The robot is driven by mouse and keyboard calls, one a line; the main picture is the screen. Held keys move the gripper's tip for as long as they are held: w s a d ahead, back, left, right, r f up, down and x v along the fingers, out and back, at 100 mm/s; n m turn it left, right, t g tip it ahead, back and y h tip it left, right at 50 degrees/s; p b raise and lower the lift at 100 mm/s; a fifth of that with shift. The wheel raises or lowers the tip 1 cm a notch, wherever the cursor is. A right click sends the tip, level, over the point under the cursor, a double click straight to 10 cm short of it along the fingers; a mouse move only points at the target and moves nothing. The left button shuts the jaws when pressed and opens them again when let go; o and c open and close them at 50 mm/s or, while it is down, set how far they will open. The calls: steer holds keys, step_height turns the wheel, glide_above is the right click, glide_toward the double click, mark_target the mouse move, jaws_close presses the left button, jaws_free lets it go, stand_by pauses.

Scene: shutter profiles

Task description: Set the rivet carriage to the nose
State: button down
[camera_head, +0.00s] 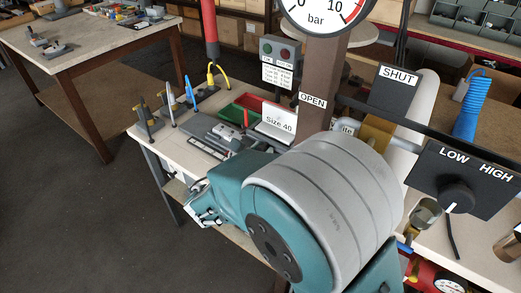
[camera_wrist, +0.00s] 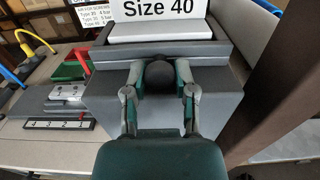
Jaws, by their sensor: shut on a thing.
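My gripper (camera_wrist: 158,78) is shut on a dark round knob (camera_wrist: 157,74) at the front of a grey block. The grey block (camera_wrist: 108,103) carries a white sign reading "Size 40" (camera_wrist: 157,10). In the head view the sign (camera_head: 279,122) shows behind my arm, and my gripper (camera_head: 205,210) is partly seen at the bench's front edge. I cannot tell for certain which part is the rivet carriage or where its nose is. My fingers and the teal gripper body hide part of the block's front.
Left of the block are a numbered strip (camera_wrist: 58,125), a small fixture and a green tray (camera_wrist: 70,71). The head view shows upright tools on the bench, a grey box with red and green buttons (camera_head: 280,62), and a LOW/HIGH dial (camera_head: 457,197) at right. Floor at left is clear.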

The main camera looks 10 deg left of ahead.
steer(key=shift+x, duration=1.45)
steer(key=shift+c, duration=2)
jaws_free()
steer(key=shift+a, duration=0.15)
steer(key=shift+s, duration=0.1)
steer(key=v, duration=1.2)
steer(key=shift+a, duration=0.15)
